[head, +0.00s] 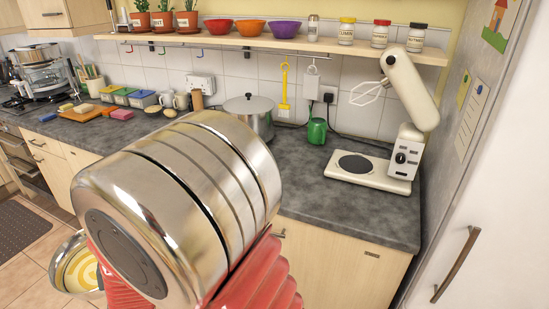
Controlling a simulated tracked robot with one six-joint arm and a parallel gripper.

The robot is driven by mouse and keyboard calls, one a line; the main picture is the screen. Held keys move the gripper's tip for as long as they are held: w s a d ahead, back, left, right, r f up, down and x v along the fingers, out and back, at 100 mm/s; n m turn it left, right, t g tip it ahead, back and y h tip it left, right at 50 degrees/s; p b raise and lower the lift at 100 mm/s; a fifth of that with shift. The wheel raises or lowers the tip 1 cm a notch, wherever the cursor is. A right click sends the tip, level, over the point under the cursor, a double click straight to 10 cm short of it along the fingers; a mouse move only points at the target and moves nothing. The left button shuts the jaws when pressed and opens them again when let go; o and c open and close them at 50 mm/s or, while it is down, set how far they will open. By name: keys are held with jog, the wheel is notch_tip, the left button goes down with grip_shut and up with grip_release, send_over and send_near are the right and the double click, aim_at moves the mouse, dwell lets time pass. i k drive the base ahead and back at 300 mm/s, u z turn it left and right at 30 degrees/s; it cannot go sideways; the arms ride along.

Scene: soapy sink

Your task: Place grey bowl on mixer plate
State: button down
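The grey metal bowl (62,258) shows at the lower left, partly cut off behind my arm, with yellow content inside. It appears against the floor and cabinet fronts; what supports it is hidden. The cream mixer (410,100) stands at the right end of the counter with its head tilted up and its whisk (370,92) raised to the left. The dark round mixer plate (356,164) on its base is bare. My gripper is not visible; my large metal arm link and red sleeve fill the lower middle and hide what is behind them.
The shelf (330,45) with bowls and jars runs above. The grey counter (330,205) in front of the mixer is clear. A white door (490,200) bounds the right.

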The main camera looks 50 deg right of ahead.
aim_at(356, 164)
jog(key=z, duration=0.45)
jog(key=i, duration=1)
